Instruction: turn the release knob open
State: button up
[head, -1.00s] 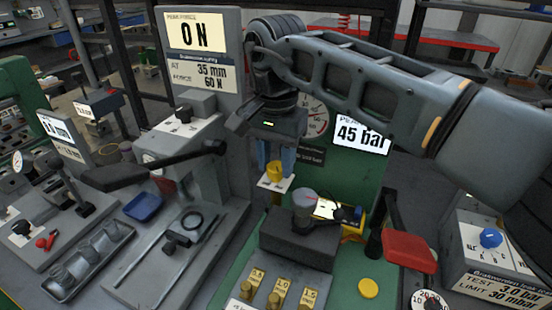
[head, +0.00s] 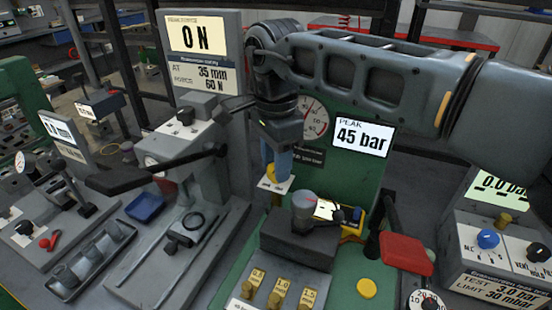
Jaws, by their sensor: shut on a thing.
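The release knob (head: 270,172) is yellow and sits on a small white plate (head: 287,184) at the front of the green test stand in the head view. My gripper (head: 277,168) points down at it with blue fingers. The fingers are shut on the knob and cover much of it. One finger largely hides the other from this side. The knob's exact angle and the plate's markings cannot be read.
Below the knob is a dark clamp block (head: 300,243) with a grey cylinder (head: 303,206) on top. A red-handled lever (head: 406,253) stands to the right. A black lever arm (head: 150,172) reaches in from the left. A gauge (head: 313,118) and a "45 bar" display (head: 362,138) are behind.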

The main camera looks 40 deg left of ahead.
jog(key=m, duration=0.4)
jog(key=shift+r+p, duration=0.1)
jog(key=shift+p, duration=0.2)
jog(key=shift+w+m, duration=0.1)
jog(key=shift+m, duration=1.6)
jog(key=o, duration=1.1)
jog(key=shift+c, duration=0.2)
notch_tip(320, 180, up, 8)
jog(key=shift+f+b, duration=0.15)
jog(key=shift+b, duration=0.2)
